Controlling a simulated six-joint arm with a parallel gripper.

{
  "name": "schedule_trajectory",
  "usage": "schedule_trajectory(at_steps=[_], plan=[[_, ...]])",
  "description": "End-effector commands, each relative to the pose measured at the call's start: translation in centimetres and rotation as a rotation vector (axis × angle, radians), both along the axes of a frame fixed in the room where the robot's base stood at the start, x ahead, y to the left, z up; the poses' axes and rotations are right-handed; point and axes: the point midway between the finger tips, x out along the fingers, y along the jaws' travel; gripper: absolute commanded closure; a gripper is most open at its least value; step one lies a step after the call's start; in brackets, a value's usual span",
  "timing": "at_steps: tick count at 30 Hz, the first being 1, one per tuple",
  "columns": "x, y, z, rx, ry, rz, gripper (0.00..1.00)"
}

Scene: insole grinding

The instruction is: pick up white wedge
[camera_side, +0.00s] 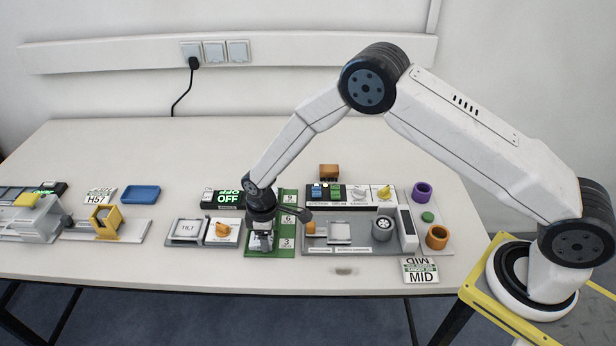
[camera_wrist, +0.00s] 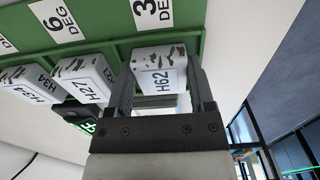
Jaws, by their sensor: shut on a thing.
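A white wedge (camera_wrist: 158,62) with dark smudges and an H62 label sits between my fingers in the wrist view, beside the 3 DEG label of the green rack (camera_wrist: 115,38). My gripper (camera_wrist: 163,75) is shut on this wedge, one finger on each side. In the side view my gripper (camera_side: 261,229) points down at the front of the green rack (camera_side: 288,240), near its 3 label. There it largely hides the wedge. I cannot tell whether the wedge still touches the rack.
More white wedges, H27 (camera_wrist: 84,80) and H34 (camera_wrist: 28,86), stand close by in the rack. A TILT plate (camera_side: 188,229) lies left of the rack, and a grey panel with a cup (camera_side: 383,228) lies right. The table front is mostly clear.

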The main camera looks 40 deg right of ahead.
Motion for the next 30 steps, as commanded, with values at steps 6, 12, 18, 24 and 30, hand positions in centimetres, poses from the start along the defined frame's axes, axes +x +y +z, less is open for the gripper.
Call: schedule_trajectory(at_steps=[6,12,18,24,30], plan=[[0.0,0.0,0.6,0.001,-0.001,0.0,0.86],[0.1,0.0,2.3,0.001,-0.002,0.0,0.86],[-1.0,-0.2,4.4,0.001,-0.001,0.0,0.86],[-2.9,-0.7,6.7,0.001,-0.001,0.0,0.86],[-4.9,-1.2,9.3,0.001,-0.002,0.0,0.86]])
